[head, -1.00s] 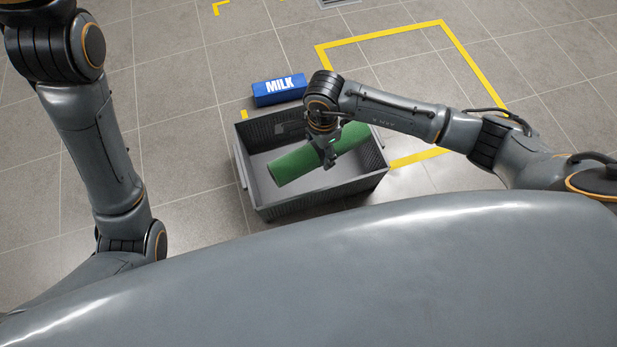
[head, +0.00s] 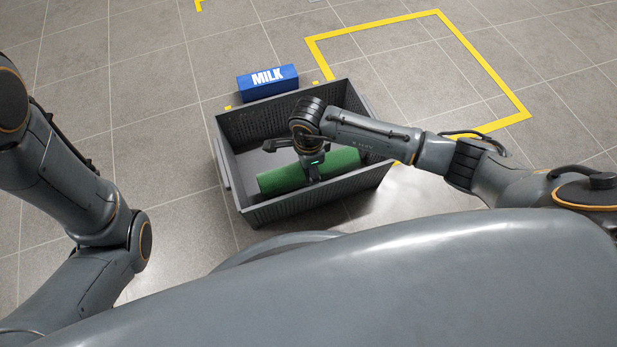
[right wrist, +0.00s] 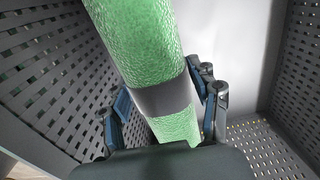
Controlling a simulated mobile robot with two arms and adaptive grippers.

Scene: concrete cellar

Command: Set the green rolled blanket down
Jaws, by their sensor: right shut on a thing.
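The green rolled blanket (head: 284,180) lies lengthwise inside a grey crate (head: 318,205). In the right wrist view the blanket (right wrist: 130,40) is a textured green roll with a grey band around it. My right gripper (head: 312,174) reaches down into the crate and is shut on the blanket at the band. In the right wrist view its fingers (right wrist: 165,98) stand on both sides of the roll. The blanket's right part is partly hidden by my arm. I cannot tell whether it touches the crate's bottom. My left arm shows, but its gripper is out of view.
The crate's perforated walls (right wrist: 60,85) stand close around the gripper. A blue milk carton (head: 267,82) lies on the floor just behind the crate. A yellow floor marking (head: 372,25) outlines a clear area behind and to the right. The tiled floor at left is free.

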